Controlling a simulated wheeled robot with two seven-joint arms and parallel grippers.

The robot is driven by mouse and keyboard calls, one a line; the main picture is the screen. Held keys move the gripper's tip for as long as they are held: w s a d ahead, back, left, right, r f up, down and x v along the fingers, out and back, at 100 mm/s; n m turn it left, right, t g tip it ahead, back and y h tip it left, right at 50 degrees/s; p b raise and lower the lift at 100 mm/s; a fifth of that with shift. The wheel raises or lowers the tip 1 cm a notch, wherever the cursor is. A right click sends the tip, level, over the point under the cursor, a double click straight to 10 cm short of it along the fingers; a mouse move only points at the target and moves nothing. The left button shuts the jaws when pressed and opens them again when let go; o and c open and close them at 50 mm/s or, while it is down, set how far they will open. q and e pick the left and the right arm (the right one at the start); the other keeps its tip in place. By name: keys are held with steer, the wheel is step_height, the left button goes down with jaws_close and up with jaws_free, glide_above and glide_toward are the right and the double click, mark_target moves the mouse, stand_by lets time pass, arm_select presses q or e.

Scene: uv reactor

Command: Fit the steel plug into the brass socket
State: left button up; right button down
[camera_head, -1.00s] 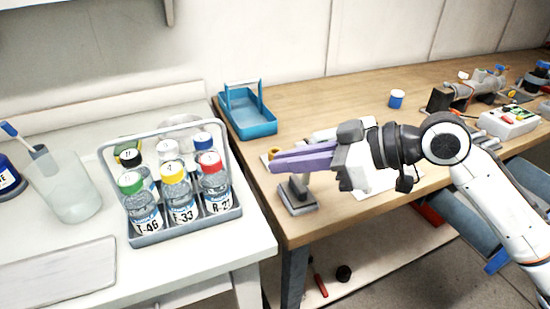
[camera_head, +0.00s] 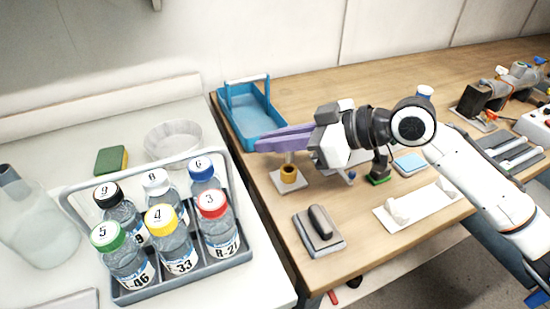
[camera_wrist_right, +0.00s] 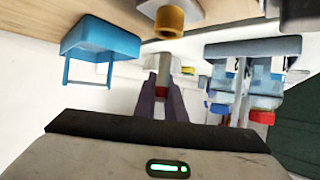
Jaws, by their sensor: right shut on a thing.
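The brass socket (camera_head: 289,174) is a short yellow cylinder upright on a pale square plate at the left end of the wooden bench. My right gripper (camera_head: 272,141), with long purple fingers, is above it. In the right wrist view, the fingers (camera_wrist_right: 164,98) are shut on the steel plug (camera_wrist_right: 163,66), a small grey cylinder. The brass socket (camera_wrist_right: 169,20) shows there beyond the plug's end, with a gap between them in the picture. In the head view the fingers hide most of the plug, and its height over the socket is hard to judge. My left gripper is not in view.
A blue tray (camera_head: 232,117) stands behind the socket. A grey block with a dark bar (camera_head: 320,222) lies in front, near the bench edge. A white plate (camera_head: 437,203) lies to the right. A rack (camera_head: 127,297) of several capped bottles stands on the white table at left.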

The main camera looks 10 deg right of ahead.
mark_target(273, 174)
steer(key=shift+f, duration=2.2)
steer(key=shift+f, duration=0.2)
steer(key=c, duration=1.8)
jaws_free()
steer(key=shift+r, duration=0.1)
steer(key=shift+r, duration=0.2)
steer(key=b+v, duration=0.1)
steer(key=v, duration=0.9)
steer(key=shift+s+d+f+b, duration=0.1)
steer(key=shift+d+b, duration=0.2)
steer(key=shift+d, duration=0.05)
steer(key=shift+s+d+r, duration=0.35)
steer(key=shift+d+r, duration=0.05)
steer(key=shift+r, duration=0.05)
